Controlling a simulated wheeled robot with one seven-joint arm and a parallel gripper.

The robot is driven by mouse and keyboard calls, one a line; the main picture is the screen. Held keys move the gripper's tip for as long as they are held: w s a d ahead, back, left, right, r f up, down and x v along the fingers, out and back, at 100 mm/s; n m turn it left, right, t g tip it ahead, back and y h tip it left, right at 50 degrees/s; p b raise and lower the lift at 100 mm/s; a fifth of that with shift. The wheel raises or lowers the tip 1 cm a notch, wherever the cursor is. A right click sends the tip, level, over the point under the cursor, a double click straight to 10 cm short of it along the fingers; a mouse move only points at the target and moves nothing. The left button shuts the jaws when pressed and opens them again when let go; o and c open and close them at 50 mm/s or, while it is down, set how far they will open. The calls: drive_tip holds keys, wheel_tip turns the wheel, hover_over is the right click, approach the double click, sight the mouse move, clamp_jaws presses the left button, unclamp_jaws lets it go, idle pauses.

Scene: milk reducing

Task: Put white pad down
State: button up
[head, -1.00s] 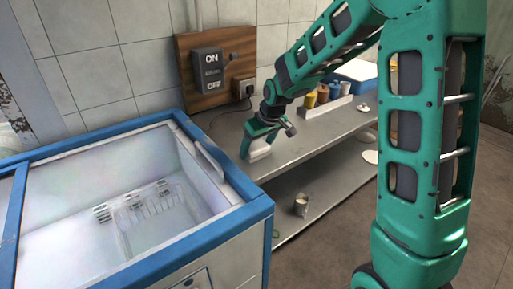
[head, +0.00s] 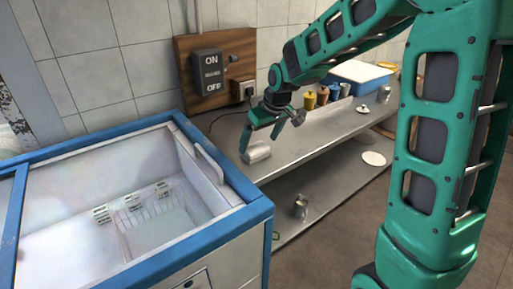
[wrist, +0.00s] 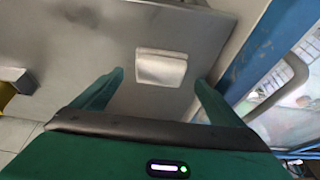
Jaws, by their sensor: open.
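The white pad (head: 257,153) lies on the metal table (head: 310,146), near its end by the freezer. In the wrist view the white pad (wrist: 161,68) is a small pale block with rounded edges, lying on the grey surface. My gripper (head: 262,135) is open just above and behind the pad. In the wrist view the two green fingers of my gripper (wrist: 160,80) stand wide apart. The pad shows between and just beyond their tips, with a gap on both sides, and neither finger appears to touch it.
The open blue-rimmed freezer (head: 262,212) stands close on the left. A wall switch board (head: 215,65) is behind. Several cups (head: 322,95), a blue tray (head: 360,75) and a white plate (head: 373,158) are farther right. A metal can (head: 300,206) stands on the lower shelf.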

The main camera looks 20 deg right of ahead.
drive_tip(key=a+v, duration=0.1)
drive_tip(key=v, duration=0.6)
drive_tip(key=s+d+m+g+h, duration=0.2)
drive_tip(key=s+d+m, duration=0.3)
drive_tip(key=s+d, duration=1.1)
drive_tip(key=s+f+m+g, duration=0.1)
drive_tip(key=s+m, duration=0.1)
drive_tip(key=s, duration=0.7)
drive_tip(key=s+d+f+m+g, duration=0.1)
drive_tip(key=s+f+m, duration=0.1)
drive_tip(key=s, duration=0.8)
drive_tip(key=shift+f+m+y, duration=0.25)
drive_tip(key=shift+m+y, duration=0.15)
drive_tip(key=shift+m, duration=0.1)
drive_tip(key=shift+w+f+g, duration=0.25)
drive_tip(key=shift+w+g, duration=0.05)
drive_tip(key=shift+w, duration=0.35)
